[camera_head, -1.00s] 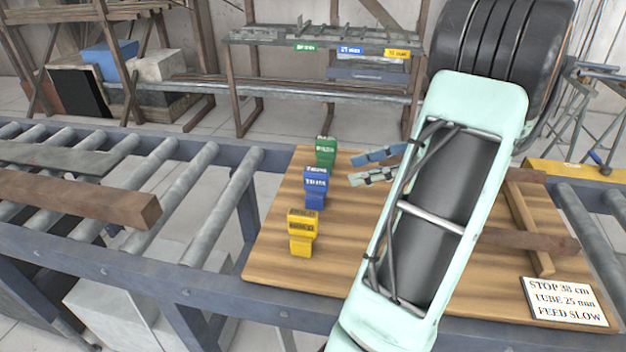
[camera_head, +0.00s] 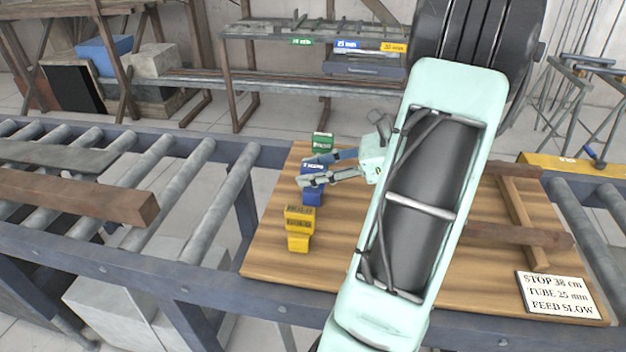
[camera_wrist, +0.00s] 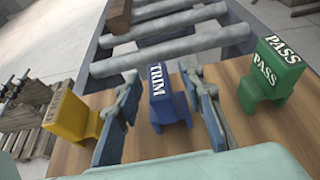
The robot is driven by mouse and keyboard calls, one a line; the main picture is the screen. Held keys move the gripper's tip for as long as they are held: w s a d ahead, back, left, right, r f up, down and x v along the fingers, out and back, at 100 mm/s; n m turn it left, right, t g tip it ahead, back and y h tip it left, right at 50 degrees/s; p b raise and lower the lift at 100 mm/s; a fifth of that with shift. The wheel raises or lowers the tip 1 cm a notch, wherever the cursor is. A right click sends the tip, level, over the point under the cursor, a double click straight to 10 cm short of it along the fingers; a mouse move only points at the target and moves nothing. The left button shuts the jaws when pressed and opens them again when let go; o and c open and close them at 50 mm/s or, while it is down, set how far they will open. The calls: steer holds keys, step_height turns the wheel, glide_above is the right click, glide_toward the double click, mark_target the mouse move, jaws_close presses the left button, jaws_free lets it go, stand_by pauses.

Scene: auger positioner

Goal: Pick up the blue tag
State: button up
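The blue tag (camera_head: 313,195) stands upright on the wooden board, between the green and yellow tags. In the wrist view the blue tag (camera_wrist: 167,108) reads "TRIM" and stands in the gap between my fingers. My gripper (camera_head: 316,169) is open around it, one finger on each side. In the wrist view my gripper (camera_wrist: 161,82) shows a gap on both sides of the tag, and I see no clear contact. In the head view the fingers hide part of the tag's upper half.
A yellow tag (camera_head: 299,228) and a green "PASS" tag (camera_wrist: 270,78) stand close outside the fingers. The wooden board (camera_head: 275,255) carries them beside a roller conveyor (camera_head: 200,190). A lettered sign (camera_head: 556,294) lies at the board's front right.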

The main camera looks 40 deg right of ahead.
steer(key=shift+c, duration=0.6)
jaws_close()
steer(key=shift+r, duration=0.1)
